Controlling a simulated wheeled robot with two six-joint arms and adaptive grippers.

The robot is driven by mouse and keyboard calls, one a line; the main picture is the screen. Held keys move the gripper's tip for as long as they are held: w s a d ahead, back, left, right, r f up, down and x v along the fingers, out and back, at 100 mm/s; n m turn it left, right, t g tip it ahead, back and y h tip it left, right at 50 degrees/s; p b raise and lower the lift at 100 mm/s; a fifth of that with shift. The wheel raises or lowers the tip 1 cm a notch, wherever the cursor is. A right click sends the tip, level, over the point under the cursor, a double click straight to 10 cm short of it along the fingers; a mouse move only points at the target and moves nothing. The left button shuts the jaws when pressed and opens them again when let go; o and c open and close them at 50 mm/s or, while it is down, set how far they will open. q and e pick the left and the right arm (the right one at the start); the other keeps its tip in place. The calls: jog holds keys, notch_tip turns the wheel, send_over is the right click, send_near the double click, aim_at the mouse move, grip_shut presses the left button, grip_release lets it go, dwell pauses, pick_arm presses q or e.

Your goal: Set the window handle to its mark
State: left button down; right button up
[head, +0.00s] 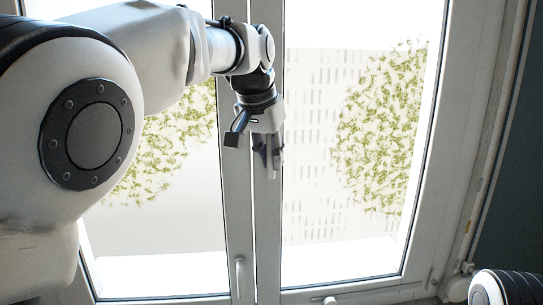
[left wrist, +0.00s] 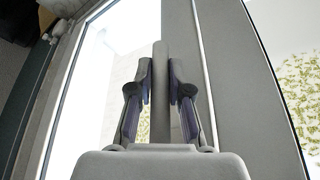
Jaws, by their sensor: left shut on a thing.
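The window handle (left wrist: 161,85) is a long grey bar. In the left wrist view it stands upright in the picture between the two fingers of my left gripper (left wrist: 160,95). The fingers are shut on it from both sides, and its end reaches a little past the fingertips. I cannot make out the mark in either view. My right gripper is not in view.
The white window frame (head: 236,200) has a glass pane on either side of the middle post. A small pale fitting (head: 240,277) sits low on the post, and another (head: 330,300) is at the bottom edge. A dark wall (head: 515,200) stands at the right.

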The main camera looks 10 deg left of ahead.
pick_arm(q)
jog(key=c, duration=1.1)
grip_release()
jog(key=shift+f, duration=0.1)
jog(key=shift+w, duration=0.15)
jog(key=v, duration=1.2)
jog(key=shift+f, duration=0.1)
